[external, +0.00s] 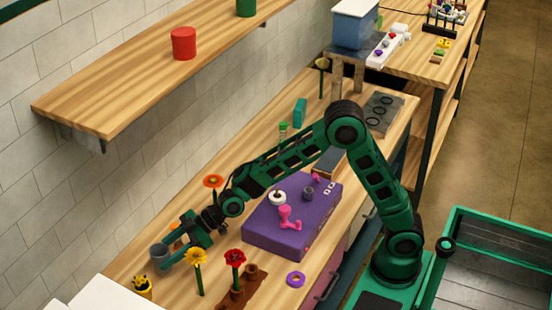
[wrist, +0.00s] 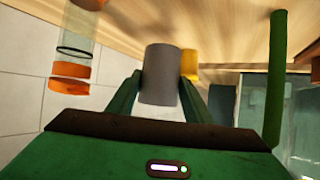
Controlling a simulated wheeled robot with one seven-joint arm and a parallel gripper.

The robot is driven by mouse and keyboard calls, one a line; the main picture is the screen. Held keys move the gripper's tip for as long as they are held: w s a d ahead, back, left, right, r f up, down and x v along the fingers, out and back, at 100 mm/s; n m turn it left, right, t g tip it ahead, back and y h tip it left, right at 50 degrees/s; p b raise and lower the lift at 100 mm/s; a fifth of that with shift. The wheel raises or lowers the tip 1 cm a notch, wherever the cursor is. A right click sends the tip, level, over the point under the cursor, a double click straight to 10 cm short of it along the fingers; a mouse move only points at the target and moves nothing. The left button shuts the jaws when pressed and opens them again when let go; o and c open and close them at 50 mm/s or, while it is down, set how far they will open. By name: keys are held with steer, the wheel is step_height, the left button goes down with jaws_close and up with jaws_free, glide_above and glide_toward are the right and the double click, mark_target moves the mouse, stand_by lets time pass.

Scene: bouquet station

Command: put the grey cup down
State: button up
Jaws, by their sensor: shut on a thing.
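The grey cup (external: 158,251) is at the far left end of my arm, near the back of the wooden counter. In the wrist view the grey cup (wrist: 160,75) stands out between the two green fingers, which press on its sides. My gripper (external: 166,257) is shut on it; the fingers also show in the wrist view (wrist: 160,95). I cannot tell whether the cup's base touches the counter or hangs above it.
A yellow flower (external: 197,257) and a red flower (external: 235,258) stand to the right. A purple box (external: 290,222) sits further along. A shelf (external: 120,100) with a red cup (external: 183,43) is above.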

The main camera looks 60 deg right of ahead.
steer(key=shift+f, duration=1.6)
steer(key=shift+f, duration=0.1)
steer(key=o, duration=1.1)
steer(key=shift+d, duration=0.15)
steer(key=v, duration=1.2)
